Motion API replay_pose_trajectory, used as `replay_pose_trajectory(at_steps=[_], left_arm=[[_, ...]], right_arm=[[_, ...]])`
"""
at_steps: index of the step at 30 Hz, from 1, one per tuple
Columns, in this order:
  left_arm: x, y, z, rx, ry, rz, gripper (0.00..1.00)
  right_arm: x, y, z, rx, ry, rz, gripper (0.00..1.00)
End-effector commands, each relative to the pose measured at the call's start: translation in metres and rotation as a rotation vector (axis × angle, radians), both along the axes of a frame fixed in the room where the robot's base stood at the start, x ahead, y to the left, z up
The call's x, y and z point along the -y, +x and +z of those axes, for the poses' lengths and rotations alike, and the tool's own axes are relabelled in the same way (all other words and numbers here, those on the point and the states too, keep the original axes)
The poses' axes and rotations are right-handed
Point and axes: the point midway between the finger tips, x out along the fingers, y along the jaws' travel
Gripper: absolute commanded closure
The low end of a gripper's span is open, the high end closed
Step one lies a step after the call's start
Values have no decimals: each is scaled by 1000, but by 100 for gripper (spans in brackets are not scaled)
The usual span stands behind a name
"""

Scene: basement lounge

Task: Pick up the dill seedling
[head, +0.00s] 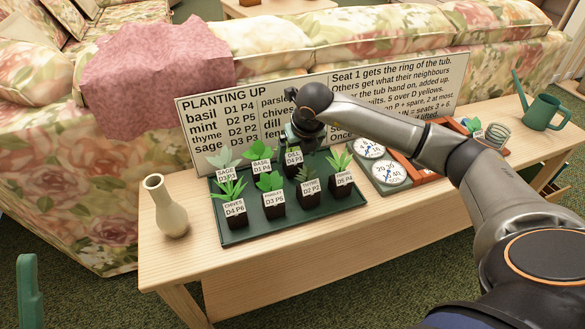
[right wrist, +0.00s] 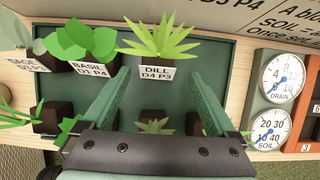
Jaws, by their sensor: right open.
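The dill seedling (head: 293,157) is in the back row of the dark green tray (head: 232,237), in a dark pot with a white label. In the right wrist view the dill seedling (right wrist: 160,42) shows its spiky green leaves and the label "DILL D4 P3". My right gripper (head: 302,136) is over the back of the tray, close to the dill, and partly hides it in the head view. In the wrist view its two green fingers (right wrist: 158,76) are spread, with the dill label between their tips. I cannot tell whether they touch the pot.
Basil (head: 261,161) and sage (head: 224,165) stand left of the dill; thyme (head: 309,186) and other seedlings are in front. A board (head: 250,100) stands behind the tray. Dials (head: 385,168) are to its right, a vase (head: 166,206) to its left, a watering can (head: 542,112) far right.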

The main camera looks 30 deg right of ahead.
Motion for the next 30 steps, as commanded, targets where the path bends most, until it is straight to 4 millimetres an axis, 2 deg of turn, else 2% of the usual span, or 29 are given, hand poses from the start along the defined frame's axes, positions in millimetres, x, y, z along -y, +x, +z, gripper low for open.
replay_pose_trajectory(at_steps=[9,19,30], left_arm=[[1,1,-20,-15,-18,-19,50],[2,1,-21,-22,-18,-25,50],[2,1,-21,-21,-16,-25,50]], right_arm=[[1,21,-40,-1,0,0,7],[2,24,-45,0,1,1,7],[2,24,-45,0,1,0,48]])
